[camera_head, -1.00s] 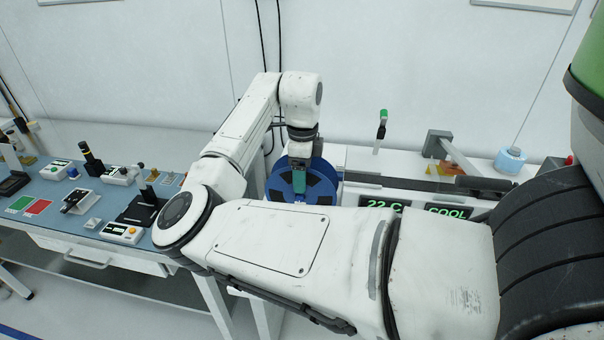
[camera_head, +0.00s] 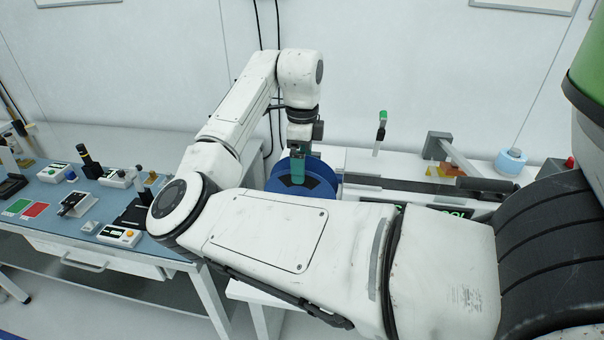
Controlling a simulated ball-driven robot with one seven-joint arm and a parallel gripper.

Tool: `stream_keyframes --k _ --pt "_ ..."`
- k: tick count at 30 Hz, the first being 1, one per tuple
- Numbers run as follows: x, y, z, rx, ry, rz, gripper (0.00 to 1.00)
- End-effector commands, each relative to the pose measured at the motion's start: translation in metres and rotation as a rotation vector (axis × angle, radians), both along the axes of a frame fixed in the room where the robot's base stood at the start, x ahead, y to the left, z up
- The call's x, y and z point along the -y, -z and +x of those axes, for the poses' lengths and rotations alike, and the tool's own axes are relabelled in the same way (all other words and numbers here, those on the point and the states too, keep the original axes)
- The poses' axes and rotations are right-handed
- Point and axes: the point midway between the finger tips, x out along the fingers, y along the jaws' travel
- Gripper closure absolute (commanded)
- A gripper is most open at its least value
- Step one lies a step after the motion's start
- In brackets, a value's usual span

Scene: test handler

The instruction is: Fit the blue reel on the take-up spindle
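The blue reel (camera_head: 321,180) stands upright at the left end of the white handler, partly hidden by my arm in front. My gripper (camera_head: 298,178), with teal fingers, points down and overlaps the reel's face near its upper middle. The fingers are seen edge-on, so I cannot tell whether they are open, shut or holding the reel. The take-up spindle is not visible; the reel or my arm may hide it.
The handler (camera_head: 400,160) runs right, with a green-topped lever (camera_head: 381,130), a grey bracket arm (camera_head: 450,152) and a blue-white roll (camera_head: 510,160). A blue-topped bench (camera_head: 45,190) with several small devices stands left. My forearm covers the handler's front.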

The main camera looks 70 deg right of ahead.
Motion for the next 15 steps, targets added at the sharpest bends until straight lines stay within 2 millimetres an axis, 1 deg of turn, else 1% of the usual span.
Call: stream_keyframes --k 3,7,12,15 --pt "-0.001 -0.023 0.000 0.002 0.002 0.003 0.00" --pt "-0.002 -0.044 0.000 0.000 0.000 0.006 0.00" --pt "-0.003 -0.060 0.000 -0.002 0.001 0.010 0.00" --pt "-0.004 -0.063 -0.001 -0.004 0.002 0.011 0.00"
